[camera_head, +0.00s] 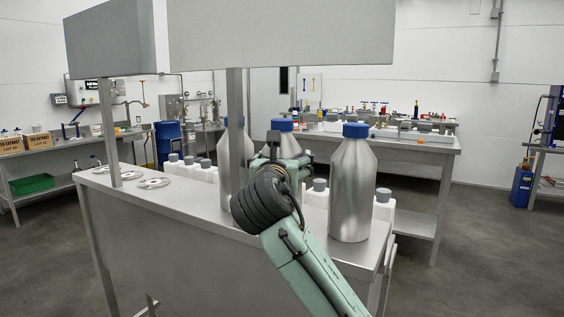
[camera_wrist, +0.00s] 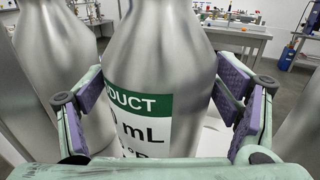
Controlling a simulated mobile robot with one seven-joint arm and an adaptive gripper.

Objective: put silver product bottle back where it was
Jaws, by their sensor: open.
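Three silver bottles with blue caps show in the head view. The middle silver bottle (camera_head: 286,141) is mostly hidden behind my gripper (camera_head: 284,158). In the wrist view a silver bottle with a green and white product label (camera_wrist: 150,85) stands upright between the two spread fingers of my gripper (camera_wrist: 160,88). The fingers are open, one on each side of it; I cannot tell whether either pad touches it. The right silver bottle (camera_head: 351,190) stands upright near the bench's right end. The left silver bottle (camera_head: 227,165) is partly hidden by a post.
The steel bench (camera_head: 185,205) carries several white bottles with grey caps (camera_head: 188,168) and flat discs (camera_head: 153,183). A grey post (camera_head: 235,105) and overhead box (camera_head: 275,35) stand close to my arm. Another silver bottle (camera_wrist: 55,55) is close on the left in the wrist view.

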